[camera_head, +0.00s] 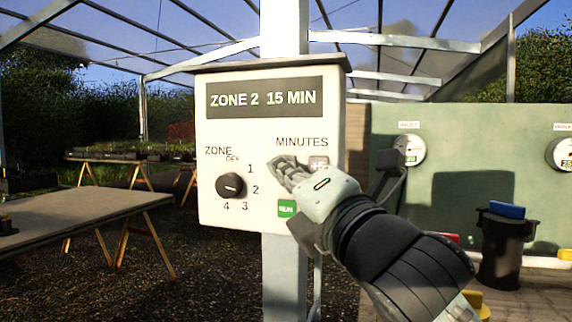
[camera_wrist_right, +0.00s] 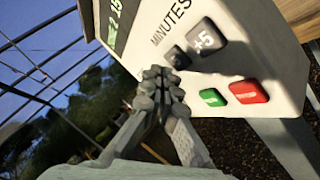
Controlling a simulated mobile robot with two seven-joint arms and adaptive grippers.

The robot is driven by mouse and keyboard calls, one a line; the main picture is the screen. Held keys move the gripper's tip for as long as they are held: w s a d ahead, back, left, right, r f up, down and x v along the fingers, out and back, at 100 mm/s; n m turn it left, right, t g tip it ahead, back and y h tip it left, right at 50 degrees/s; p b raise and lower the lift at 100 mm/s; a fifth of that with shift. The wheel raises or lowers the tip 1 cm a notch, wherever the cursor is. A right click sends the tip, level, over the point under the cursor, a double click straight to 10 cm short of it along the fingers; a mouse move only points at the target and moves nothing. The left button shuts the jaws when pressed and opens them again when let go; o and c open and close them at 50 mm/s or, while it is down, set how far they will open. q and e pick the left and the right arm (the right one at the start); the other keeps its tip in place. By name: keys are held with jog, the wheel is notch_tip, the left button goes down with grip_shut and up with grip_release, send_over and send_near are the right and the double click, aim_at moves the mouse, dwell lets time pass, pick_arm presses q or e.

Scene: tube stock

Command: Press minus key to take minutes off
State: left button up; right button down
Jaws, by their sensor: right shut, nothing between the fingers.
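A pale control box (camera_head: 213,150) on a post has a dark display (camera_head: 265,98) reading ZONE 2 15 MIN. Below its MINUTES label, my right gripper (camera_head: 283,168) is shut and empty, in front of the left-hand key, which it hides in the head view. In the right wrist view a small dark key (camera_wrist_right: 176,57), apparently the minus key, lies just past the shut fingertips (camera_wrist_right: 160,76). I cannot tell whether they touch it. A larger grey +5 key (camera_wrist_right: 207,37) sits beside it; it also shows in the head view (camera_head: 318,163). My left gripper is not in view.
The box also carries a black zone knob (camera_head: 230,186), a green RUN key (camera_head: 287,208) and a red key (camera_wrist_right: 248,92). A wooden table (camera_head: 75,218) stands to the left. A green wall (camera_head: 460,185) with gauges and a black bin (camera_head: 499,250) are on the right.

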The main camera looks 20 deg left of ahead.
jog(key=shift+s+a, duration=0.1)
jog(key=shift+s, duration=2.4)
